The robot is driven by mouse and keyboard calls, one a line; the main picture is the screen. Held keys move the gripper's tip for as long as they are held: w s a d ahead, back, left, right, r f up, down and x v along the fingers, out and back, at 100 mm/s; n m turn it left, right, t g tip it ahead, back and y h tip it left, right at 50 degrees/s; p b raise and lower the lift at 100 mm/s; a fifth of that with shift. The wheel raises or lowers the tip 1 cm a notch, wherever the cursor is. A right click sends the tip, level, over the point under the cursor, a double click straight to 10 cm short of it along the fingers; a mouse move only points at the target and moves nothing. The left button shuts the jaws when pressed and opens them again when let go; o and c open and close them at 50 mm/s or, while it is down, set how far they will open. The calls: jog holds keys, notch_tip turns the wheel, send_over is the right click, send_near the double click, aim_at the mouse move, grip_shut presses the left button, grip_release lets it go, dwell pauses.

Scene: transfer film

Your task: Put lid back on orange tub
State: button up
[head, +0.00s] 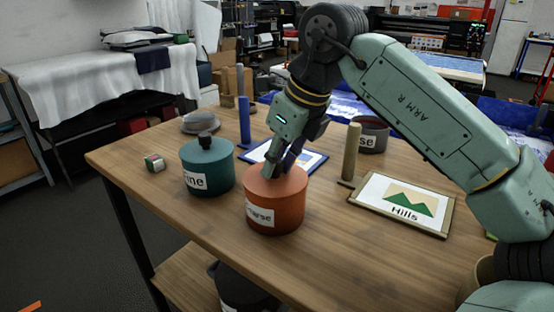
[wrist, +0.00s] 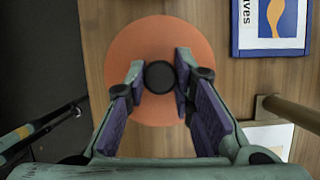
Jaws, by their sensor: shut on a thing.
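The orange tub (head: 274,212), with a white label, stands upright near the front middle of the table. The orange lid (head: 290,182) lies level over its top, with no clear gap visible in the head view. My gripper (head: 267,166) points down from above and is shut on the lid's black knob. In the wrist view the lid (wrist: 145,42) is a round orange disc and the knob (wrist: 159,77) sits between the fingertips of my gripper (wrist: 160,80). The lid hides the tub in that view. The fingers hide the knob in the head view.
A lidded teal tub (head: 207,172) stands close left. A grey open tub (head: 372,138) is at the back right, and a grey lid (head: 204,123) at the back left. The front table is clear.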

jog(key=o, duration=1)
jog(key=shift+o, duration=0.4)
jog(key=o, duration=0.4)
jog(key=shift+r+p, duration=2.75)
jog(key=shift+r, duration=0.8)
